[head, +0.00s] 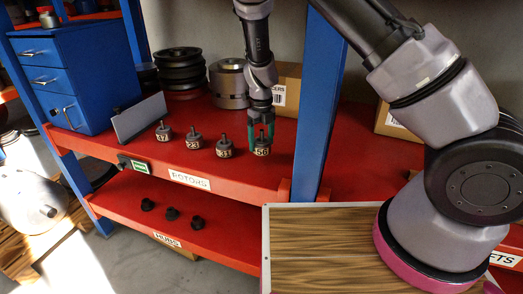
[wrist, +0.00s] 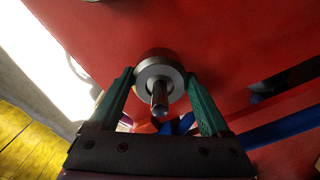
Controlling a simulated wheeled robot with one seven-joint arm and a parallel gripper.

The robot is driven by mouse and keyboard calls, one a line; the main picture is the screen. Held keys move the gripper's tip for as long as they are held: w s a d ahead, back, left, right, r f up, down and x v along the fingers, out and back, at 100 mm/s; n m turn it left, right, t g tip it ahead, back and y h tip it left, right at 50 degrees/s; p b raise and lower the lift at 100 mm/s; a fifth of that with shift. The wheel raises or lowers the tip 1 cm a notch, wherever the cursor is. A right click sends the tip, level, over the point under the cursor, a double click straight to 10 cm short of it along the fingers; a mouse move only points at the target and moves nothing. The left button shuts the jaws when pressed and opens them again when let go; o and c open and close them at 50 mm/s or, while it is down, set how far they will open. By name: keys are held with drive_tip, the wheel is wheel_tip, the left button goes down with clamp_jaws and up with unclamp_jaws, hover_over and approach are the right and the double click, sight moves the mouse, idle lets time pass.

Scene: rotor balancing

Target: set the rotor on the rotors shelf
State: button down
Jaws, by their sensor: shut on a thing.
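My gripper (head: 261,133), with green fingers, points down over the front of the red rotors shelf (head: 213,121) in the head view. It is shut on a small dark rotor marked 50 (head: 261,150), at the right end of a row of similar rotors. In the wrist view the rotor (wrist: 160,66) sits between the fingertips (wrist: 160,80), its grey shaft towards the camera, with red shelf surface behind it. The rotor looks upright and at or just above the shelf; I cannot tell whether it touches.
Three rotors (head: 194,142) stand left of the held one. A grey plate (head: 139,119) and blue drawers (head: 60,80) are further left. Pulleys (head: 181,70) and boxes stand behind. A blue post (head: 318,95) rises close on the right. Hubs (head: 172,214) lie on the shelf below.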

sight(261, 130)
drive_tip(key=shift+f, duration=1.8)
drive_tip(key=shift+f, duration=0.1)
unclamp_jaws()
wheel_tip(261, 130, up, 8)
drive_tip(key=shift+f, duration=0.15)
drive_tip(key=shift+s, duration=0.15)
